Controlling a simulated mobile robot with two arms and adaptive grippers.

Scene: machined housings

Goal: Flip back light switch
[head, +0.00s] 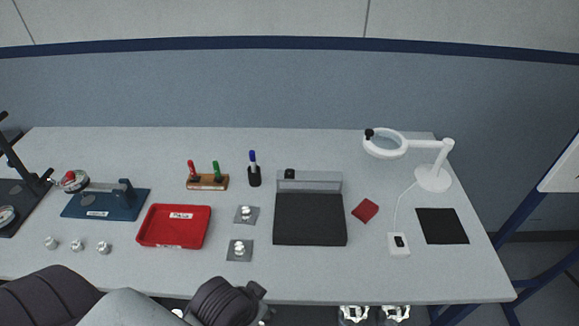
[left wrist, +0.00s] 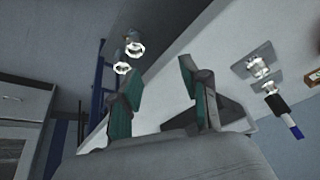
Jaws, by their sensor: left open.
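A white switch box (head: 399,243) with a black rocker lies near the table's front right. A cable joins it to a white ring lamp (head: 386,144) on a stand at the back right. I cannot tell the rocker's position. My left arm comes in at the bottom of the head view, well left of the switch box. My left gripper (left wrist: 160,72) is open and empty in the left wrist view, its two green-padded fingers apart. The switch box does not show in that view. My right gripper does not show.
A red tray (head: 152,238), blue fixture (head: 75,208) and metal parts stand left. Two metallic round things (head: 354,314) show below the front edge.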

